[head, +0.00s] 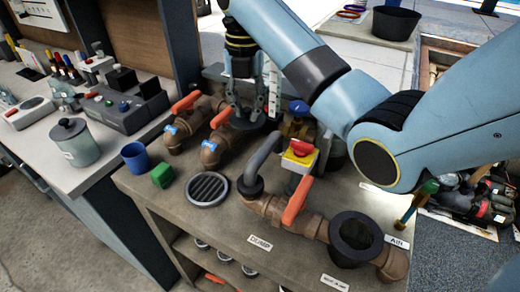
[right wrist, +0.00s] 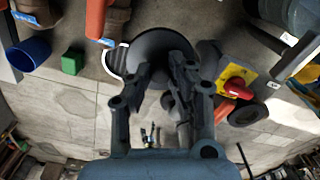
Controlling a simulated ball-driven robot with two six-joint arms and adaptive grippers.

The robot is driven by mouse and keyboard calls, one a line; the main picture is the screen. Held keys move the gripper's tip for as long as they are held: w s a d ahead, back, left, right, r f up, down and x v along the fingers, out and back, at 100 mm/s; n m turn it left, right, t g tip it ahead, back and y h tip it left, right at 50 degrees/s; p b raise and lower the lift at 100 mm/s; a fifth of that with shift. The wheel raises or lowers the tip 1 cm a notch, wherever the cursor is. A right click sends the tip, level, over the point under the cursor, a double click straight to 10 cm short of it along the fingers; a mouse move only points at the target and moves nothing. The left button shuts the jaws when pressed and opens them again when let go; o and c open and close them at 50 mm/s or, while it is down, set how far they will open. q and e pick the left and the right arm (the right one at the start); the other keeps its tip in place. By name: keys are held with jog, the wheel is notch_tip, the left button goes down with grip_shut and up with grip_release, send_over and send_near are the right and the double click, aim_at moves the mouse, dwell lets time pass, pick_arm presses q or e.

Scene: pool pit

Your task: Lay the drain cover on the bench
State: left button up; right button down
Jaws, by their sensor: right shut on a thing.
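A dark round disc, which I take to be the drain cover (right wrist: 155,48), sits at the fingertips of my right gripper (right wrist: 163,72) in the right wrist view. The fingers are shut on it; the exact grip point is hard to see. In the head view my right gripper (head: 246,108) points down over the back part of the bench (head: 215,228), and the disc is mostly hidden by it. A round slotted grate (head: 207,189) lies on the bench, nearer the front; in the right wrist view the disc partly hides it. My left gripper is not in view.
Brown pipes with orange levers (head: 295,200), a red and yellow switch (head: 299,153) and a black funnel (head: 355,238) crowd the bench. A green cube (head: 162,175) and blue cup (head: 136,158) stand at its left edge. Bare bench shows around the grate.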

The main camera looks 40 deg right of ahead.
aim_at(247, 109)
notch_tip(247, 109, down, 11)
jog(key=shift+r+p, duration=0.15)
jog(key=shift+p, duration=0.65)
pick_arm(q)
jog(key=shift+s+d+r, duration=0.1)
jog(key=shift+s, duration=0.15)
pick_arm(e)
jog(key=shift+f, duration=2.35)
jog(key=shift+f, duration=0.15)
jog(key=c, duration=1.2)
grip_release()
jog(key=shift+r, duration=0.5)
notch_tip(247, 109, up, 11)
jog(key=shift+r, duration=0.2)
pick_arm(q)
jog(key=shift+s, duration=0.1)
